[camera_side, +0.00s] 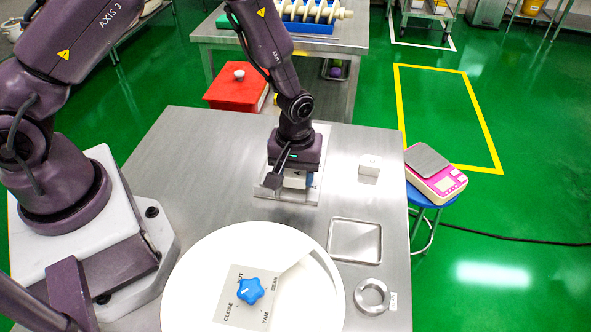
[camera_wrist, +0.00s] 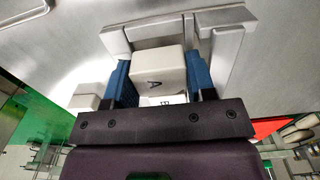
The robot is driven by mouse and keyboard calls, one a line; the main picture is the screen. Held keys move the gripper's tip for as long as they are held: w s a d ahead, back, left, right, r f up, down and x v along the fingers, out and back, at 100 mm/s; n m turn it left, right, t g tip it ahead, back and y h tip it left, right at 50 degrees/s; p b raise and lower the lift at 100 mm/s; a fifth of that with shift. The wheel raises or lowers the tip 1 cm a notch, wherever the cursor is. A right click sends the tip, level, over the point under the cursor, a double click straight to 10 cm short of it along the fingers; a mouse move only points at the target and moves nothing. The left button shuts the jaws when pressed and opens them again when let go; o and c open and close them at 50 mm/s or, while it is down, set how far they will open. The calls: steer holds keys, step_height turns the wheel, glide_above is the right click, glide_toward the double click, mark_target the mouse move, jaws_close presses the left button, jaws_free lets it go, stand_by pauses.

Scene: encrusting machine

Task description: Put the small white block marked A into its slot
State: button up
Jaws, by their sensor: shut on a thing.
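The small white block marked A (camera_wrist: 157,70) is between the blue-padded fingers of my gripper (camera_wrist: 160,82), which is shut on it. In the side view my gripper (camera_side: 293,181) is low over a grey metal fixture (camera_side: 272,193) on the table. The wrist view shows the fixture's raised metal walls (camera_wrist: 180,24) just beyond the block. A second white face with a partly hidden letter shows below block A, close to my gripper's palm. The slot's floor and the block's underside are hidden, so I cannot tell whether the block is seated.
Another white block (camera_side: 370,165) stands on the steel table (camera_side: 190,150) to the right of the fixture. A shallow metal tray (camera_side: 355,240), a metal ring (camera_side: 372,296) and a large white round dial with a blue knob (camera_side: 249,290) are nearer the camera.

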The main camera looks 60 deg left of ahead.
steer(key=shift+w+f, duration=0.1)
steer(key=shift+f, duration=0.8)
stand_by(0.9)
steer(key=o, duration=0.8)
steer(key=shift+c, duration=0.9)
steer(key=shift+r, duration=0.25)
steer(key=shift+o, duration=1.2)
steer(key=shift+r, duration=3.8)
